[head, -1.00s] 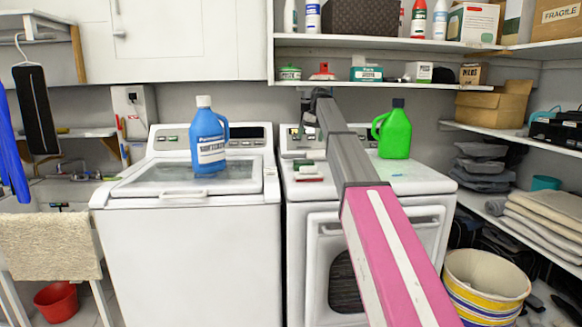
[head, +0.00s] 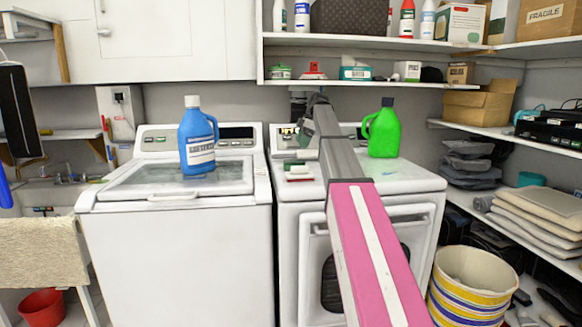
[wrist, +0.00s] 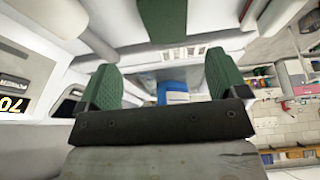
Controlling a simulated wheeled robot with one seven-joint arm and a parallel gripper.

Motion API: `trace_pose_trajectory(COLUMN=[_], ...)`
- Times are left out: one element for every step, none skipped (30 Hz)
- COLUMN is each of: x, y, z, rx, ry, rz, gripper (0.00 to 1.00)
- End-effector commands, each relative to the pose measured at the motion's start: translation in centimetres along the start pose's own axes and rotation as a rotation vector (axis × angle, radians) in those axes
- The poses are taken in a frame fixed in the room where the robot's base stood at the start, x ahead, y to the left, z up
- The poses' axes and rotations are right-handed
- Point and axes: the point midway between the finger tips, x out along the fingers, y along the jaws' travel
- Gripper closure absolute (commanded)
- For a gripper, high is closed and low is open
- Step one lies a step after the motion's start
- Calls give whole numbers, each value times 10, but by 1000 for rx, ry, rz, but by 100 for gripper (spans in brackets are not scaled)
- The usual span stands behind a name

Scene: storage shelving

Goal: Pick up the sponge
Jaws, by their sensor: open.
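A small block with a dark green top (head: 294,163), which looks like the sponge, lies on the white dryer top at its left side. A white-and-red piece lies at its near edge; I cannot tell whether they are one thing. My gripper (head: 305,135) is beyond the end of my grey and pink arm, above and behind the block, its fingers mostly hidden. In the wrist view my gripper (wrist: 162,68) shows two dark green pads spread apart with nothing between them. A dark green patch (wrist: 163,20), perhaps the block, shows at the top edge there.
A green jug (head: 383,130) stands right of my arm on the dryer (head: 420,181). A blue jug (head: 198,140) stands on the washer (head: 110,196) to the left. A shelf (head: 350,83) with small boxes runs above the dryer.

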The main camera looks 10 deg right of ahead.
Motion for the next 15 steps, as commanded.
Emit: trace_pose_trajectory(x=[6,10,16,21,26,32,37,40,44,46,48,50,51,53,56], y=[-1,-1,-2,-2,-2,-2,-2,-2,-2,-2,-2,-2,-2,-2,-3], z=[0,0,0,0,0,0,0,0,0,0,0,0,0,0,0], rx=[1,1,1,2,2,2,3,2,3,3,3,3,3,3,3], ry=[0,-1,-1,-1,-1,-1,-1,-1,-1,-1,-1,-1,-1,-1,-1], rz=[-1,-2,-2,-2,-2,-1,-1,-1,-1,-1,-1,0,0,0,0], gripper=[8,8,8,8,8,8,8,8,8,8,8,8,8,8,8])
